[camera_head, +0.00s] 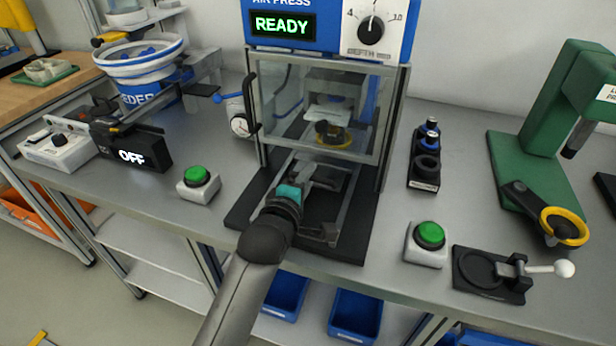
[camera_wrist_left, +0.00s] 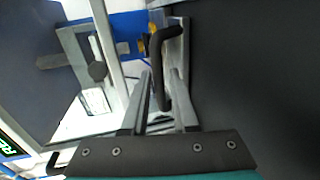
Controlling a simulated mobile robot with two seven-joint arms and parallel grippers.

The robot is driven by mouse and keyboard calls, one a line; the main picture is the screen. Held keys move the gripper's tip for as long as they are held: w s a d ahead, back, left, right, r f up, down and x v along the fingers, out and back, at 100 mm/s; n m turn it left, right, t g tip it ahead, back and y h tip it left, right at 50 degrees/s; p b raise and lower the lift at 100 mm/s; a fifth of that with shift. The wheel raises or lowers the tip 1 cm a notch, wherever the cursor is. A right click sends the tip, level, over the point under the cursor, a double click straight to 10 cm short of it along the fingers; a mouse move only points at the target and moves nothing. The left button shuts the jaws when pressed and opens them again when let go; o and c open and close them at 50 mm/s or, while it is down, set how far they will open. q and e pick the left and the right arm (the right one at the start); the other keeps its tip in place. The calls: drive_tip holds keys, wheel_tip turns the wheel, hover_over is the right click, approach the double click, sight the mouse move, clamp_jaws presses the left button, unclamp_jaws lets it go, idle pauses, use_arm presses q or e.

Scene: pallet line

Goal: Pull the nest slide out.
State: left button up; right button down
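The air press (camera_head: 330,30) stands at the back with its clear guard (camera_head: 290,85) down in front. Behind the guard sits the nest (camera_head: 333,134), a round dark part with yellow, at the inner end of the slide rails (camera_head: 350,205). My left gripper (camera_head: 318,178) is over the rails, just in front of the guard. In the left wrist view a black bent handle (camera_wrist_left: 165,60) lies between my left fingers (camera_wrist_left: 160,95). They look open around it, with narrow gaps; contact is hard to tell. My right gripper is not in view.
Green buttons stand left (camera_head: 197,176) and right (camera_head: 430,235) of the press base. A black holder (camera_head: 425,165) and a lever clamp (camera_head: 490,275) are to the right, near a green hand press (camera_head: 545,110). The feeder bowl (camera_head: 140,60) is at the left.

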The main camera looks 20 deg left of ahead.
use_arm(q)
clamp_jaws()
idle(1.3)
